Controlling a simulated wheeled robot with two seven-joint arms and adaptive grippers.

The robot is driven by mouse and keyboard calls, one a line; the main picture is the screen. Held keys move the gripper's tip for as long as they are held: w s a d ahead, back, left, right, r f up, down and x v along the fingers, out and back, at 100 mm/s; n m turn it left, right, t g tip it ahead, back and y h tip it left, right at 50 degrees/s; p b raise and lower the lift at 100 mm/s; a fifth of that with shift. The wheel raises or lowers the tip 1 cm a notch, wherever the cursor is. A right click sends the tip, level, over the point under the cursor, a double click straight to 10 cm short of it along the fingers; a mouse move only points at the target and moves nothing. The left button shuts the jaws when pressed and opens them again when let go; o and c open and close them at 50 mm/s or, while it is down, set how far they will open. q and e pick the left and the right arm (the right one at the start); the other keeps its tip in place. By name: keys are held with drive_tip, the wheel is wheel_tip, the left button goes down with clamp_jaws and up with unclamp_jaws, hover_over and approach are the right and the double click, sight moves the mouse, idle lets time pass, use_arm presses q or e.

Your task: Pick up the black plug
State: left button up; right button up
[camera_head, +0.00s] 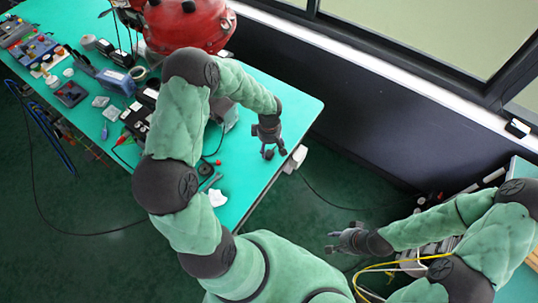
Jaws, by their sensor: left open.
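My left gripper (274,153) is open above the right end of the green table, its fingers pointing down. A small dark round piece (268,154) shows at its fingertips. It may be the black plug, but it is too small to tell it from a finger, or to tell whether they touch. My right gripper (331,242) is off the table at the lower right, its fingers spread and pointing left. It looks empty.
The green table (296,103) carries a large red device (188,24) at the back, and a white piece (217,198) near the front edge. Several tools and boxes crowd its left part. My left arm hides the middle. Yellow and white cables (400,262) lie beside my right arm.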

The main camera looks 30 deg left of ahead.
sight(269, 153)
use_arm(q)
drive_tip(key=shift+w+a+f+b, duration=0.1)
drive_tip(key=shift+f+b, duration=0.05)
drive_tip(key=shift+f, duration=1.35)
drive_tip(key=shift+w+a+f+b, duration=0.1)
drive_tip(key=shift+f+b, duration=0.05)
drive_tip(key=shift+f, duration=1.3)
drive_tip(key=c, duration=1.2)
